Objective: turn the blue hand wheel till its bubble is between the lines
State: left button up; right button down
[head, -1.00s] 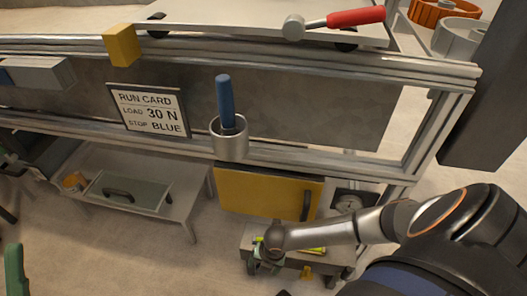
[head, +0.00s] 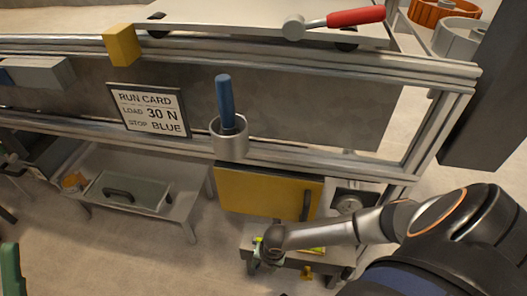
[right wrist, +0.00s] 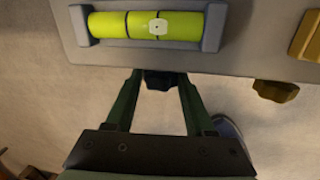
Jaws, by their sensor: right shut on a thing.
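In the right wrist view a green-yellow bubble vial (right wrist: 103,25) sits in a grey holder on a grey plate. Its pale bubble (right wrist: 158,27) lies right of the left dark line and overlaps the right line, so it is not centred between them. Below the plate edge the dark blue hand wheel (right wrist: 165,79) is between the fingers of my right gripper (right wrist: 160,85), which is shut on it. In the head view my right gripper (head: 268,258) is at the low bench, its fingers mostly hidden. A green piece at the lower left edge looks like part of my left gripper (head: 12,270).
A yellow-brown knob (right wrist: 275,90) sits right of the blue wheel. The run card (head: 149,111) reads LOAD 30 N, STOP BLUE. A blue-handled tool (head: 225,98) stands in a metal cup (head: 229,142). A yellow panel (head: 262,190) hangs above the low bench (head: 340,258).

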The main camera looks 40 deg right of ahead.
jog(key=shift+g+h, duration=0.3)
jog(key=shift+w+a+r+g+h+p, duration=0.15)
jog(key=shift+g+h+p, duration=0.15)
jog(key=shift+g+p, duration=0.15)
jog(key=shift+g+h, duration=0.4)
jog(key=shift+g, duration=0.05)
jog(key=shift+w+a+f+g+h+b, duration=0.15)
jog(key=shift+f+g+h+b, duration=0.25)
jog(key=shift+g+h, duration=0.35)
jog(key=shift+g+h+b, duration=0.35)
jog(key=shift+g+b, duration=0.2)
jog(key=shift+b, duration=0.05)
jog(key=shift+r, duration=0.1)
jog(key=shift+g+h, duration=0.3)
